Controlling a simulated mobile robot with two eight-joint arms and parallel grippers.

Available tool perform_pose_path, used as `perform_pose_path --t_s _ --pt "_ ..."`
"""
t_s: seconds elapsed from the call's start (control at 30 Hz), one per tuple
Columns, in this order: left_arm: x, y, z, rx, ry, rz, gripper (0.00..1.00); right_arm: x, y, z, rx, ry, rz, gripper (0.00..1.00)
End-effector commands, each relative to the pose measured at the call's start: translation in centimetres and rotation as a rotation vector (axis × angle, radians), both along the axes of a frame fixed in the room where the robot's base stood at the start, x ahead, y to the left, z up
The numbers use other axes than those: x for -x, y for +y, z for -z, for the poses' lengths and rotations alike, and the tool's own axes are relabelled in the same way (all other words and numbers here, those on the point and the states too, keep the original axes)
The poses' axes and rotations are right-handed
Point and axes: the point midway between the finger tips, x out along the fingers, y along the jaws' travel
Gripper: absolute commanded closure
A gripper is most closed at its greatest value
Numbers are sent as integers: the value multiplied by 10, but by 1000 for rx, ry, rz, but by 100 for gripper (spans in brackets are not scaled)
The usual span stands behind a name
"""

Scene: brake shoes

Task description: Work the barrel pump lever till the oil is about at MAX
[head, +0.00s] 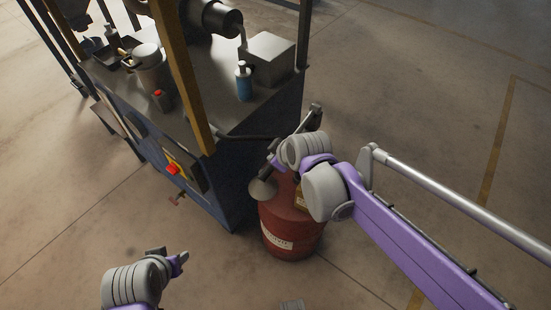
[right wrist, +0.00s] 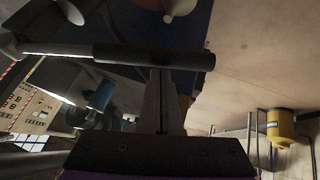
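The red barrel (head: 285,238) stands on the floor beside the machine's right corner, with a pale label on its front. My right arm covers much of its top and the pump. In the right wrist view the pump lever (right wrist: 120,52) is a dark, thick bar lying across the fingertips. My right gripper (right wrist: 165,90) looks shut on this bar; in the head view the gripper (head: 272,165) is above the barrel, partly hidden by its wrist. My left gripper (head: 172,260) is low at the left, away from everything, its finger gap unclear. No oil level or MAX mark can be read.
The blue machine (head: 225,180) stands left of the barrel, with a yellow post (head: 185,75) and a red knob (head: 172,169). A blue bottle (head: 244,82) and a grey box (head: 268,55) are on its top. Open floor lies to the right and in front.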

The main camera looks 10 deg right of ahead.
Motion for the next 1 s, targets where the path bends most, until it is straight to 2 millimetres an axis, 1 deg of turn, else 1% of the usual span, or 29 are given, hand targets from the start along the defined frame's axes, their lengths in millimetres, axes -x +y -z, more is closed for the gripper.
perform_pose_path --t_s 0.03,0.07,0.1,0.2,0.4,0.5,0.7,1.0 --pt "-4 0 -17 0 -8 0 50 -6 3 -20 -1 -7 -2 100" --pt "-6 0 -23 0 -12 0 50 -9 5 -28 0 -11 -2 100" --pt "-5 0 -19 0 -9 0 50 1 3 -30 -1 -7 0 100" --pt "-5 0 -19 0 -10 0 50 16 0 -44 -1 -6 -1 100" --pt "-7 0 -25 0 -13 0 50 39 -4 -74 -1 -8 -2 100" --pt "-7 0 -26 0 -14 0 50 47 -5 -85 -2 -8 -2 100" --pt "-8 0 -28 0 -15 0 50 55 -7 -95 -2 -8 -2 100" --pt "-8 0 -27 0 -15 0 50 55 -7 -96 -2 -9 -2 100"
